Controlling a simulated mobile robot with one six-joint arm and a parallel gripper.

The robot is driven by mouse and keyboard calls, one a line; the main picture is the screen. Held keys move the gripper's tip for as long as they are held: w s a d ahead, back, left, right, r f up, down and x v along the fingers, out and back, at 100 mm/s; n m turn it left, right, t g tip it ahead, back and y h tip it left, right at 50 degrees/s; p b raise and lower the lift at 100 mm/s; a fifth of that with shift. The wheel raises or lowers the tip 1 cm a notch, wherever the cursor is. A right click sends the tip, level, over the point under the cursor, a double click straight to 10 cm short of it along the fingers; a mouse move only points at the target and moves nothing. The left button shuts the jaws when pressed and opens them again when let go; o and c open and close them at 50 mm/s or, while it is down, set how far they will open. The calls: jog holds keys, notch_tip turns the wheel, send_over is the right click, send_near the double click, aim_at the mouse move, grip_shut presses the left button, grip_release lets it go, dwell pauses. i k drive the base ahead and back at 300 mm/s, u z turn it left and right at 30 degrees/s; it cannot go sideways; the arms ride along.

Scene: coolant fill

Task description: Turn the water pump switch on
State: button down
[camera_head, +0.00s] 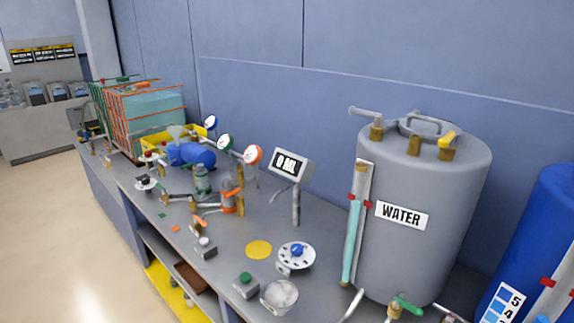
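Small switch-like boxes sit along the bench's front edge: one with a green knob (246,284) and one with a pale knob (204,247). Which of them is the water pump switch, and its on or off state, I cannot tell. A round white dial with a blue knob (296,254) sits behind the green-knob box. A blue cylinder (192,155), possibly a pump, lies farther back. My gripper is not in view.
A display reading "0 ML" (290,164) stands mid-bench. A blue tank (545,240) is at far right, a caged container (150,115) at far left. The floor (70,230) at left is clear.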

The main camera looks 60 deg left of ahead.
aim_at(145, 181)
jog(key=z, duration=0.05)
jog(key=k, duration=1.7)
jog(key=u, duration=1.7)
jog(key=i, duration=0.4)
jog(key=u, duration=0.75)
jog(key=i, duration=1)
